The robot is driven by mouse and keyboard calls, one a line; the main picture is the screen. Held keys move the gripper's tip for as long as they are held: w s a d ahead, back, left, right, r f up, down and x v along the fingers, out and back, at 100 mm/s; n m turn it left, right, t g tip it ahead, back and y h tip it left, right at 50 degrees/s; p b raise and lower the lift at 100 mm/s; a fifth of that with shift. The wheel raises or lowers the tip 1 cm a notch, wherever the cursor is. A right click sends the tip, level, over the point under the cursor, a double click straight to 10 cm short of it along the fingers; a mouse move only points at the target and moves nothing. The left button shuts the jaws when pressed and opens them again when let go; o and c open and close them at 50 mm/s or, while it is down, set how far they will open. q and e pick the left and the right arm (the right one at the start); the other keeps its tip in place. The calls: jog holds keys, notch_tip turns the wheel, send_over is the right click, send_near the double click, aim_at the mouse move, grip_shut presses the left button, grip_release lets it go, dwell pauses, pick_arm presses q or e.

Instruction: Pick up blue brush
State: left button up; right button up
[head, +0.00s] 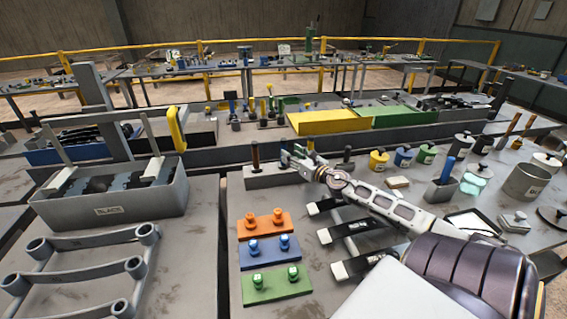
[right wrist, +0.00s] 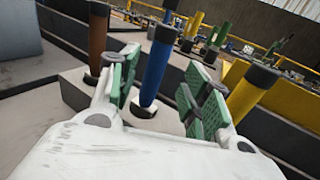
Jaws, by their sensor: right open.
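The blue brush (right wrist: 157,70) stands upright in the right wrist view, its blue handle between the two green-padded fingers of my right gripper (right wrist: 163,88). The fingers are open, with gaps beside the handle. The brush's lower end sits at a pale grey block, and its bristles are hidden. In the head view my right gripper (head: 291,160) is over the grey block (head: 268,177) and hides the blue brush. My left gripper is not in view.
A brown handle (right wrist: 97,40) stands close left of the fingers, and a yellow handle (right wrist: 252,90) is to the right. Orange, blue and green plates (head: 263,251) lie in front. Paint pots (head: 403,157) stand to the right. A grey crate (head: 120,208) is at left.

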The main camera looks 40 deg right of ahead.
aim_at(284, 165)
jog(key=shift+w, duration=0.7)
jog(key=shift+w+a+f, duration=0.1)
jog(key=shift+w+f, duration=0.1)
jog(key=shift+w, duration=1.65)
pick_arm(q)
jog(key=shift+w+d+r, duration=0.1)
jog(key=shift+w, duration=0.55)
pick_arm(e)
jog(key=c, duration=1)
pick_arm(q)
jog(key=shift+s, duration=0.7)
pick_arm(e)
grip_shut()
